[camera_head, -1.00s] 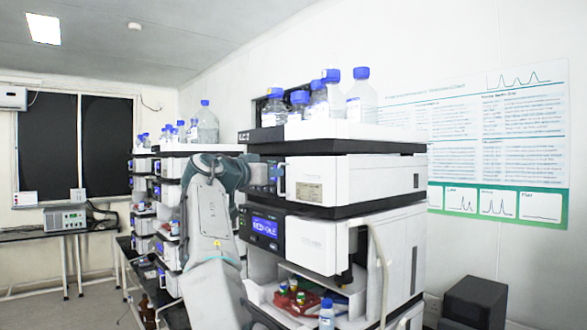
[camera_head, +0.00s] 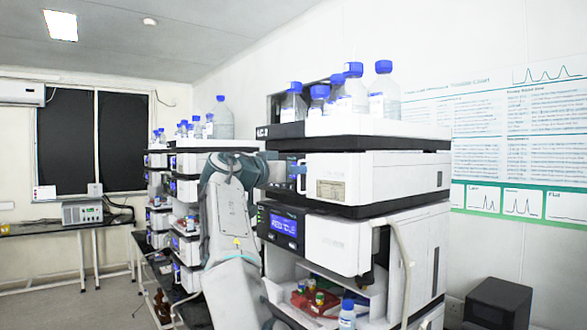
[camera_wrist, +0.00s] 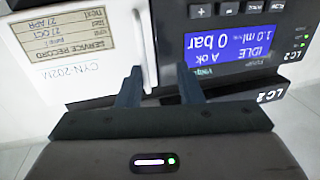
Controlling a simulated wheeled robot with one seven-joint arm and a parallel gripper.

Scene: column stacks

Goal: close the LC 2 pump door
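The LC 2 pump door (camera_wrist: 85,45) is a white panel with a yellowish service sticker, seen upside down in the wrist view. In the head view the pump door (camera_head: 385,175) is on the upper module of the near stack. Its white upright handle (camera_wrist: 146,50) is at the edge beside the blue display reading IDLE and 0 bar. My gripper (camera_wrist: 160,88) is open, its dark fingers either side of the handle's near end. Contact is unclear. In the head view my arm hides part of the pump front. How far the door stands open is not clear.
Below the pump is another module with a lit display (camera_head: 283,226) and an open bay holding small vials. Bottles (camera_head: 384,90) stand on top. More stacks (camera_head: 185,190) are behind my arm.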

